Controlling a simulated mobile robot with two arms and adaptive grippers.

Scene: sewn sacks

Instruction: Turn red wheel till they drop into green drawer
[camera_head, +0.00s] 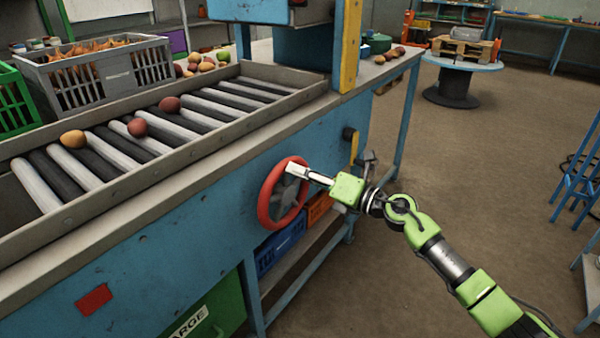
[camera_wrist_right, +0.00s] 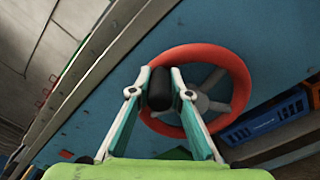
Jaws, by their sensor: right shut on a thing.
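The red wheel (camera_head: 264,203) is mounted on the blue front of the roller machine. It also shows in the right wrist view (camera_wrist_right: 236,68), with grey spokes. My right gripper (camera_head: 292,169) is at the wheel's upper part, shut on its black handle knob (camera_wrist_right: 160,90). On the rollers lie an orange-yellow round item (camera_head: 73,139) and two reddish ones, one in the middle (camera_head: 137,127) and one farther back (camera_head: 169,104). The green drawer (camera_head: 218,306) is low in the machine's front, partly cut off, with a label ending in "ARGE". My left gripper is out of view.
A grey crate (camera_head: 98,83) of orange produce and a green crate (camera_head: 12,105) stand behind the rollers. Blue (camera_head: 280,246) and orange (camera_head: 319,207) bins sit under the machine, right of the drawer. A yellow post (camera_head: 350,45) rises at the machine's right.

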